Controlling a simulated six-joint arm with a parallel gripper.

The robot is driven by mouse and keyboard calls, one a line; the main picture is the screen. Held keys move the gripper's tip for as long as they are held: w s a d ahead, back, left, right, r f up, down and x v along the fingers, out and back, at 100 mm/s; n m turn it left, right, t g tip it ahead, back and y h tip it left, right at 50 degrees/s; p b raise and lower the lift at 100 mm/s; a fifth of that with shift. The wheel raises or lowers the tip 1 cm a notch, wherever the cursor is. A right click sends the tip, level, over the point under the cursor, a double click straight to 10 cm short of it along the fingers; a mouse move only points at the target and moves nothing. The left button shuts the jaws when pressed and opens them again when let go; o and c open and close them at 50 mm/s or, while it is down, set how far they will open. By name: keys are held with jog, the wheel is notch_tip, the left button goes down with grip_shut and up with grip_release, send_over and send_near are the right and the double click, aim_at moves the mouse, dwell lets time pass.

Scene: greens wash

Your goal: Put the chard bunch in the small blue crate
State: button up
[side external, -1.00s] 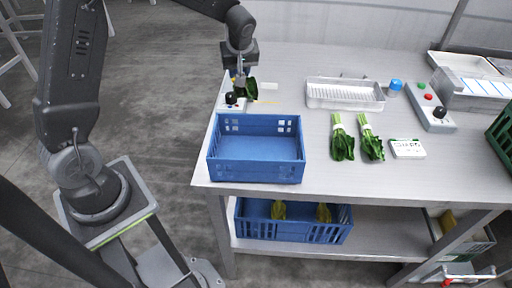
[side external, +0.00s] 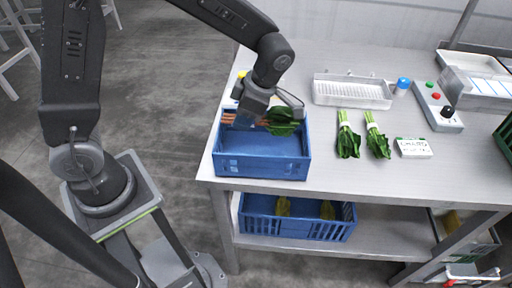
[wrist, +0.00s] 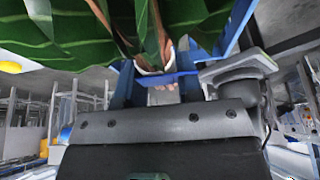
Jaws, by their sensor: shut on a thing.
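The chard bunch (side external: 284,122) has dark green leaves and reddish-brown stems. My gripper (side external: 254,122) is shut on its stems and holds it over the back part of the small blue crate (side external: 262,168). The stems point left and the leaves point right. In the wrist view, the chard's leaves (wrist: 75,28) fill the upper left, and its banded stems lie between my gripper's blue fingers (wrist: 158,75). The crate stands at the table's front left corner, and its visible floor is empty. My wrist hides part of its back rim.
Two pale-stemmed green bunches (side external: 347,140) (side external: 376,140) lie right of the crate, beside a small sign (side external: 414,148). A white tray (side external: 352,92) and a control box (side external: 438,108) stand behind. Another blue crate (side external: 297,222) is on the lower shelf.

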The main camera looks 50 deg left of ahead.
aim_at(240, 150)
notch_tip(240, 150, down, 9)
jog(key=shift+r, duration=0.1)
dwell(0.3)
jog(key=o, duration=1)
